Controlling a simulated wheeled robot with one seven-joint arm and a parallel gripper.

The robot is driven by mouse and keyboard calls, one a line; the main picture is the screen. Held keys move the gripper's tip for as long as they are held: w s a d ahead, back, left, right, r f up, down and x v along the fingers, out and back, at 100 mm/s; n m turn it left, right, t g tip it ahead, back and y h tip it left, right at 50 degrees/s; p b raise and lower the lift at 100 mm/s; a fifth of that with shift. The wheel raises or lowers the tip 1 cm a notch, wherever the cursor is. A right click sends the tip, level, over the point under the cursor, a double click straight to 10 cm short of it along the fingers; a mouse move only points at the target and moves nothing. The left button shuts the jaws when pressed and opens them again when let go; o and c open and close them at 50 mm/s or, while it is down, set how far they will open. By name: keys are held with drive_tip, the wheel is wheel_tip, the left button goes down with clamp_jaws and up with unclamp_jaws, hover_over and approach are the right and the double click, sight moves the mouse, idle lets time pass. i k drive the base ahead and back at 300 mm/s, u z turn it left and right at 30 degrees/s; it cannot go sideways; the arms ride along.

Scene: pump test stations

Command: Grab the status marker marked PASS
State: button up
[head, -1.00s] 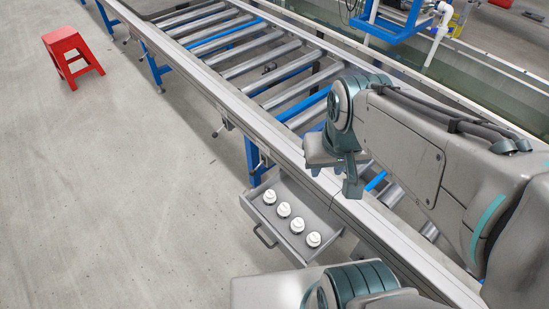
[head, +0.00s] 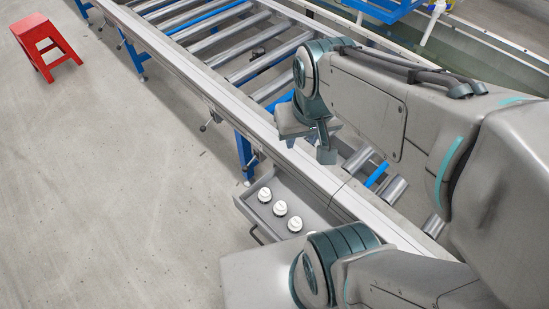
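Three round white markers, a far one (head: 264,195), a middle one (head: 280,208) and a near one (head: 295,224), stand in a row in an open grey drawer (head: 322,215). They look like the status markers, but their lettering is too small to read, so I cannot tell which says PASS. My arm's lower joint covers the near end of the drawer. What looks like my gripper (head: 322,150) hangs at the end of the raised arm, over the conveyor's side rail and apart from the markers. Its finger gap does not show clearly, and nothing is visibly held.
The drawer sits under the side rail (head: 215,90) of a long roller conveyor (head: 240,45) with blue legs. A red stool (head: 45,47) stands on the floor at upper left. A water-filled trough (head: 480,60) runs behind the conveyor.

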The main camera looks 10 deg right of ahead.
sight(280, 210)
drive_tip(key=z, duration=2.3)
drive_tip(key=k, duration=1)
drive_tip(key=u, duration=0.95)
drive_tip(key=i, duration=0.5)
